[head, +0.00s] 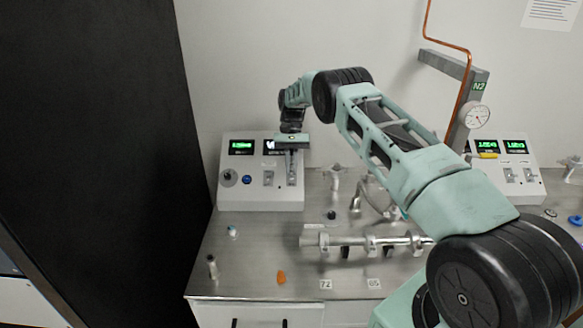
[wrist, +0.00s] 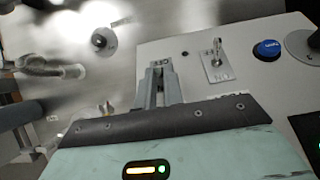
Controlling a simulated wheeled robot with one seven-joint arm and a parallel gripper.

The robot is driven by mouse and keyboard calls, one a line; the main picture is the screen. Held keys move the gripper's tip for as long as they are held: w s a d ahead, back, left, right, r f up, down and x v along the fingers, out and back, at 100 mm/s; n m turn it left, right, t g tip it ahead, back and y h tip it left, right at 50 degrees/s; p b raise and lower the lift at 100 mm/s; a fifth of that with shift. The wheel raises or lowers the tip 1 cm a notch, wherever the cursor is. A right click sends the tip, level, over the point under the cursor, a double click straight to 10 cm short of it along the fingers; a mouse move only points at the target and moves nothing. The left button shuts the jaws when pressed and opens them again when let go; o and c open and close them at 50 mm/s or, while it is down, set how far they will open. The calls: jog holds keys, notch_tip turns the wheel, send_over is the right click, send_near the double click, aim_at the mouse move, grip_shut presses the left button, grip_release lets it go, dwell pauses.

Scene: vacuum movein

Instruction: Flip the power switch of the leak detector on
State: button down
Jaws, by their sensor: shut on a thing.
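The white control box (head: 258,195) at the left of the bench has two green displays, a dark knob, a blue button (head: 247,180) and two toggle switches. I cannot read which label marks the leak detector. My gripper (head: 291,176) reaches down to the right-hand switch on its sloped front. In the wrist view my gripper's fingers (wrist: 159,72) are shut on that switch, close to the panel. The switch lever is hidden between the fingers, so its position cannot be told. The other toggle switch (wrist: 216,55) stands free beside them, with the blue button (wrist: 267,49) beyond it.
A second box (head: 518,185) with displays and switches stands at the right, behind my arm. Metal pipework (head: 345,240) lies across the bench's middle. An orange piece (head: 281,277) and small fittings sit in front of the left box, with bare bench between.

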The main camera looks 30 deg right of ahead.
jog(key=c, duration=1.5)
grip_release()
notch_tip(320, 180, up, 10)
jog(key=b, duration=0.3)
